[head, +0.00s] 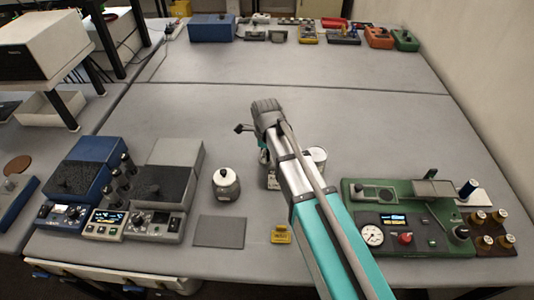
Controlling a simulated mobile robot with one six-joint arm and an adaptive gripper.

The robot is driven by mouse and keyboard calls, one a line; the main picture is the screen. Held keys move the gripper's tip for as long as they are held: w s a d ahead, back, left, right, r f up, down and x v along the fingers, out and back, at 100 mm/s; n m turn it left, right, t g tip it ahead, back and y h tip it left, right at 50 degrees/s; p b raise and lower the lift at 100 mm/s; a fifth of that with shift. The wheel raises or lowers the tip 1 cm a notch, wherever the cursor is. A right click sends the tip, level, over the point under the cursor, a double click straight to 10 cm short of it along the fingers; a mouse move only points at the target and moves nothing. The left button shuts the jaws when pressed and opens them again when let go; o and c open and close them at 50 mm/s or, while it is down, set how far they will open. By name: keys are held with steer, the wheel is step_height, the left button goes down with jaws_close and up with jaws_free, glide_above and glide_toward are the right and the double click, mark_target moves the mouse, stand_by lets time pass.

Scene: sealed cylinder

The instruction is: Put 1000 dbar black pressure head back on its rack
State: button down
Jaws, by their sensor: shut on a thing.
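My arm reaches from the lower right to the middle of the table, and its grey wrist shows near its far end. My gripper (262,143) is mostly hidden behind the arm; only small dark parts show at the left of the wrist. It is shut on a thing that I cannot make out. No black pressure head can be picked out. A brown rack (496,244) stands at the right edge of the table, with several brass-topped heads (479,217) on it. My gripper is well to the left of this rack and farther back.
The green gauge unit (405,205) stands just left of the rack. The table's middle back is clear.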

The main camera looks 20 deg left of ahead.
steer(key=shift+r, duration=0.15)
step_height(320, 180, up, 2)
steer(key=shift+p, duration=1.15)
steer(key=s+d+r+p, duration=0.8)
steer(key=s+r+p, duration=0.2)
steer(key=s, duration=0.1)
steer(key=shift+s+r+p, duration=0.2)
steer(key=shift+r+p, duration=0.15)
steer(key=shift+d, duration=0.1)
step_height(320, 180, down, 3)
steer(key=b, duration=0.2)
steer(key=shift+r+b, duration=0.15)
steer(key=shift+b, duration=0.15)
steer(key=shift+s, duration=0.15)
